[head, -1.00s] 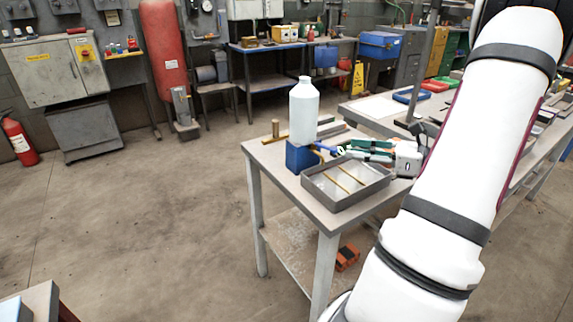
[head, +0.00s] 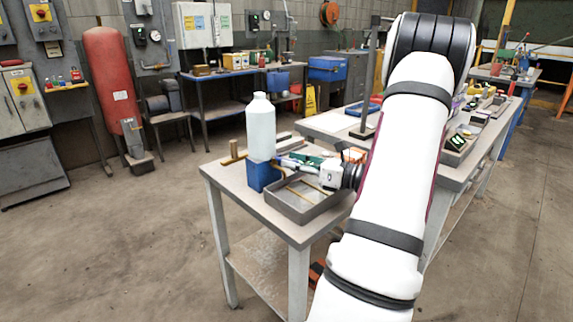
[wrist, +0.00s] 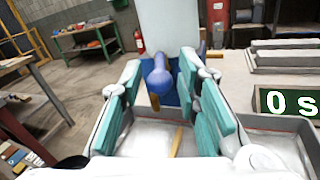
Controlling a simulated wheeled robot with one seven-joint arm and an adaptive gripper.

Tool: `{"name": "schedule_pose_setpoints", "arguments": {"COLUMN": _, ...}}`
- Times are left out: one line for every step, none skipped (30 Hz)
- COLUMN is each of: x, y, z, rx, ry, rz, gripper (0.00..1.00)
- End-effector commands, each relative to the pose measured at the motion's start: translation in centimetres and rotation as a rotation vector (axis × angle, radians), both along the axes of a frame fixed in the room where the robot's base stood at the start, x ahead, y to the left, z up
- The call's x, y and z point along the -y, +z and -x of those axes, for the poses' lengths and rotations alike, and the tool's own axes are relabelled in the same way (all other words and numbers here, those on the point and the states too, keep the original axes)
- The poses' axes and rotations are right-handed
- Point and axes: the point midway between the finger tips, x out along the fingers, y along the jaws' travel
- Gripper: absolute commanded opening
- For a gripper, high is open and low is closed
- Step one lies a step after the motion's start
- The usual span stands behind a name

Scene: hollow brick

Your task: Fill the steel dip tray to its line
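A white bottle (head: 261,128) stands upright on a blue block (head: 263,176) at the table's far left corner. A blue tap (wrist: 160,72) with a brass-coloured spout points toward the wrist camera. The grey steel dip tray (head: 275,208) sits in front of the block; its wall also shows in the wrist view (wrist: 292,124). A thin yellowish rod (wrist: 177,141) crosses the tray.
A dark display (wrist: 287,103) reading "0 s" stands right of the tray. A brass-coloured T-shaped piece (head: 234,153) is left of the bottle. Grey bars (wrist: 285,52) lie behind. Another bench (head: 330,124) adjoins at the back right. Floor on the left is clear.

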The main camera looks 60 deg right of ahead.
Motion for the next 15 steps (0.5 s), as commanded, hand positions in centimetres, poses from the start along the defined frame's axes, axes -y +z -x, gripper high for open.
{"name": "schedule_pose_setpoints", "arguments": {"x": -0.1, "y": 0.0, "z": -0.7, "rx": 0.001, "ry": 0.003, "rz": 0.001, "gripper": 0.3}}
{"name": "schedule_pose_setpoints", "arguments": {"x": -0.2, "y": 0.0, "z": -1.1, "rx": 0.001, "ry": 0.003, "rz": 0.001, "gripper": 0.3}}
{"name": "schedule_pose_setpoints", "arguments": {"x": -0.2, "y": 0.0, "z": -1.4, "rx": 0.0, "ry": 0.002, "rz": 0.001, "gripper": 0.3}}
{"name": "schedule_pose_setpoints", "arguments": {"x": -0.2, "y": 0.0, "z": -1.6, "rx": 0.0, "ry": 0.002, "rz": 0.001, "gripper": 0.3}}
{"name": "schedule_pose_setpoints", "arguments": {"x": -0.2, "y": 0.0, "z": -1.8, "rx": 0.0, "ry": 0.001, "rz": 0.001, "gripper": 0.3}}
{"name": "schedule_pose_setpoints", "arguments": {"x": -0.2, "y": 0.0, "z": -2.0, "rx": 0.0, "ry": 0.0, "rz": 0.0, "gripper": 0.3}}
{"name": "schedule_pose_setpoints", "arguments": {"x": -0.2, "y": 0.0, "z": -2.1, "rx": 0.0, "ry": 0.0, "rz": 0.0, "gripper": 0.3}}
{"name": "schedule_pose_setpoints", "arguments": {"x": -0.2, "y": 0.0, "z": -2.2, "rx": 0.0, "ry": 0.0, "rz": 0.0, "gripper": 0.3}}
{"name": "schedule_pose_setpoints", "arguments": {"x": -0.2, "y": 0.0, "z": -2.3, "rx": 0.0, "ry": 0.0, "rz": 0.0, "gripper": 0.3}}
{"name": "schedule_pose_setpoints", "arguments": {"x": -0.2, "y": 0.0, "z": -2.3, "rx": 0.0, "ry": 0.0, "rz": 0.0, "gripper": 0.3}}
{"name": "schedule_pose_setpoints", "arguments": {"x": -0.2, "y": 0.0, "z": -2.3, "rx": 0.0, "ry": 0.0, "rz": 0.0, "gripper": 0.3}}
{"name": "schedule_pose_setpoints", "arguments": {"x": -0.2, "y": 0.0, "z": -2.3, "rx": 0.0, "ry": 0.0, "rz": 0.0, "gripper": 0.3}}
{"name": "schedule_pose_setpoints", "arguments": {"x": -0.2, "y": 0.0, "z": -2.3, "rx": 0.0, "ry": 0.0, "rz": 0.0, "gripper": 0.3}}
{"name": "schedule_pose_setpoints", "arguments": {"x": -0.2, "y": 0.0, "z": -2.3, "rx": 0.0, "ry": 0.0, "rz": 0.0, "gripper": 0.3}}
{"name": "schedule_pose_setpoints", "arguments": {"x": -0.2, "y": 0.0, "z": -2.3, "rx": 0.0, "ry": 0.0, "rz": 0.0, "gripper": 0.3}}
